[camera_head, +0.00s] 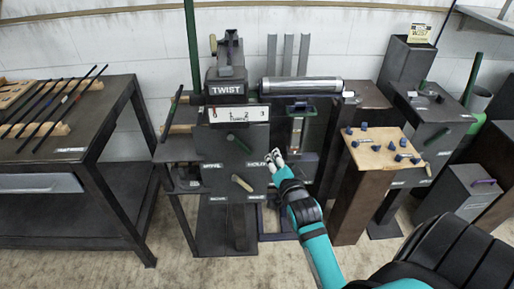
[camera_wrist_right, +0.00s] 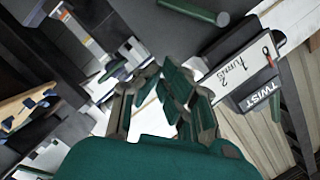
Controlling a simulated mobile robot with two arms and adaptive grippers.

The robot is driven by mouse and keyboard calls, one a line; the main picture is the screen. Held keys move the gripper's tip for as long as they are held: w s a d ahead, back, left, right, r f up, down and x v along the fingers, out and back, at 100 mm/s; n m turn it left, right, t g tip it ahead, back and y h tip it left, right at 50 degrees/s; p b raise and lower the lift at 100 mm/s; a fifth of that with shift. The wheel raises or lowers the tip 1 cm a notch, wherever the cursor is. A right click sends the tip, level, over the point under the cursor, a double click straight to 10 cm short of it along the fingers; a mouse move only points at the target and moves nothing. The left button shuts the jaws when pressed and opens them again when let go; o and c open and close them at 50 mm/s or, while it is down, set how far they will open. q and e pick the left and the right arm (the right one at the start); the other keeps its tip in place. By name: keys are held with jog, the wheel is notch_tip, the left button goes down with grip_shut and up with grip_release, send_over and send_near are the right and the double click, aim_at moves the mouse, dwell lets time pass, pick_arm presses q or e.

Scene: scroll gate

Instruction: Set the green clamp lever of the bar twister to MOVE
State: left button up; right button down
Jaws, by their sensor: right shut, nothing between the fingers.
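The bar twister (camera_head: 222,150) is a dark box with a TWIST sign (camera_head: 227,88) and a white "turns" scale on top. Its green clamp lever (camera_head: 238,143) sticks out of the front face, slanting down to the right. Small white labels sit lower left and lower right of it, too small to read surely. My right gripper (camera_head: 274,158) is shut and empty, to the right of the lever and apart from it. In the right wrist view my fingers (camera_wrist_right: 162,92) are together, and a green bar (camera_wrist_right: 194,11), apparently the lever, shows beyond them. My left gripper is out of view.
A tan handle (camera_head: 241,183) sits below the lever. A steel roller (camera_head: 301,85) and a frame stand right of the twister. A wooden-topped pedestal (camera_head: 380,148) with blue pegs is further right. A bench (camera_head: 66,155) with dark rods is at left.

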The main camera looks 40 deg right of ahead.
aim_at(253, 144)
jog(key=x, duration=0.9)
jog(key=shift+w+a+f, duration=0.6)
jog(key=shift+a+f, duration=0.2)
jog(key=shift+a, duration=0.05)
jog(key=shift+w+a+f, duration=0.2)
jog(key=shift+a+f, duration=0.1)
jog(key=shift+a, duration=0.25)
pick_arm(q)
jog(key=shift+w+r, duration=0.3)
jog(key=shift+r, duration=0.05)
pick_arm(e)
jog(key=shift+w+f, duration=0.1)
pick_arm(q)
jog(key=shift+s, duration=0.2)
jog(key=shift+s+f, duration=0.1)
pick_arm(e)
jog(key=shift+a+f, duration=0.1)
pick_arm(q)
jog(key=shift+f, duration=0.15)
pick_arm(e)
jog(key=shift+f+m, duration=0.15)
jog(key=shift+m, duration=0.15)
